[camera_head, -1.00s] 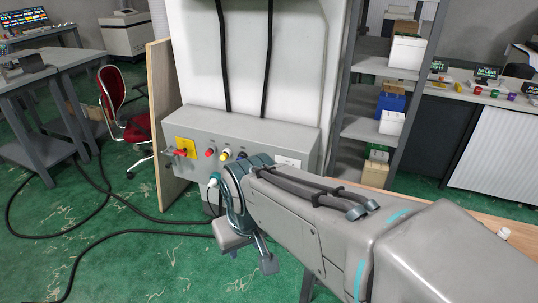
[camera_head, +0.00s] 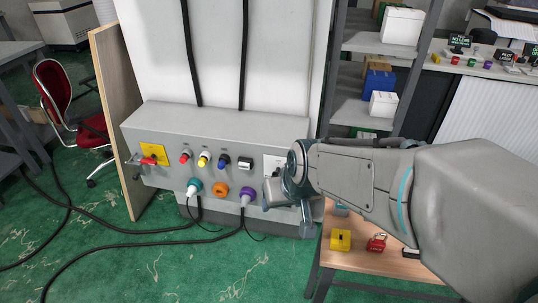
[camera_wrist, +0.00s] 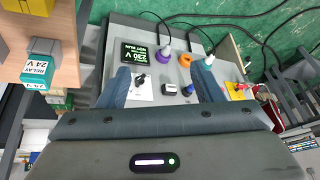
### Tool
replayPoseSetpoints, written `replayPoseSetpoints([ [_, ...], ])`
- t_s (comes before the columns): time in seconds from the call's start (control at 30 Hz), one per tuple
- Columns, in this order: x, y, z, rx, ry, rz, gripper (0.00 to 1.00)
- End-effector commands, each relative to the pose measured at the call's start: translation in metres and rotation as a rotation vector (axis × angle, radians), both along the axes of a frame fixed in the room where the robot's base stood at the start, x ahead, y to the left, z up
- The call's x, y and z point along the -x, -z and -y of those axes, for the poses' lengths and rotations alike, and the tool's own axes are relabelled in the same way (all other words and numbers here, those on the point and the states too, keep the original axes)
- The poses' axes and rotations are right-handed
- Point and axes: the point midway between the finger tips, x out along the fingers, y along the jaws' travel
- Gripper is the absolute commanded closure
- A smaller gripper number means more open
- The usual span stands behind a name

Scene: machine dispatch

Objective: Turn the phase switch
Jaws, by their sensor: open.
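The grey control box (camera_head: 215,122) stands against the white cabinet. A black rotary knob (camera_wrist: 139,81) on a white plate, which looks like the phase switch, shows in the wrist view between my fingers, nearer the left one. In the head view the white plate (camera_head: 272,164) is at the box's right end, partly hidden by my gripper. My gripper (camera_wrist: 163,84) is open and empty, its fingers pointing toward the box face. It is also at the right end of the box in the head view (camera_head: 278,190). Contact with the knob cannot be told.
A black-and-white rocker (camera_wrist: 170,87) and a blue knob (camera_wrist: 187,90) sit beside the plate. A lit display (camera_wrist: 146,53) is near it. Teal, orange and purple (camera_head: 247,195) connectors line the lower face, with cables. A wooden table (camera_head: 375,262) holds a red padlock (camera_head: 376,242).

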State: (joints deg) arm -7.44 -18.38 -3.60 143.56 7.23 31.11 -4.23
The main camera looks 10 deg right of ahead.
Motion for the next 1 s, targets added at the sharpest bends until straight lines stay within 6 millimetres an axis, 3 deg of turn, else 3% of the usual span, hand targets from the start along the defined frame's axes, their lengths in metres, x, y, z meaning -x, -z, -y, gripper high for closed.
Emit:
replayPoseSetpoints([
  [0.03,-0.014,0.02,-0.008,-0.012,-0.009,0.026,0.4],
  [0.2,-0.062,0.059,-0.025,-0.024,-0.006,0.16,0.4],
  [0.5,-0.123,0.13,-0.037,0.099,0.03,0.396,0.4],
  [0.8,-0.151,0.187,-0.023,0.405,0.052,0.634,0.4],
  [1.0,-0.152,0.204,-0.014,0.67,0.029,0.798,0.4],
])
